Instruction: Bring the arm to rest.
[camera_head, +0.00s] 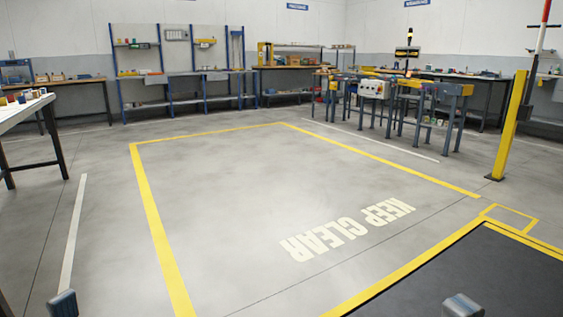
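My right gripper (462,305) shows only as a small blue-grey block at the bottom edge, right of centre, over the dark floor area. It is cut off by the frame, and its fingers cannot be told apart. A similar blue-grey block of my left arm (63,303) shows at the bottom left, over bare grey floor. Whether it includes the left gripper's fingers is unclear. No object is visible at either one.
A yellow-outlined floor area marked KEEP CLEAR (345,231) lies empty ahead. A dark mat or plate (490,270) is at lower right, with a yellow post (508,125) beyond. A white-topped table (25,108) stands left. Workbenches (180,75) and a conveyor (385,90) stand at the back.

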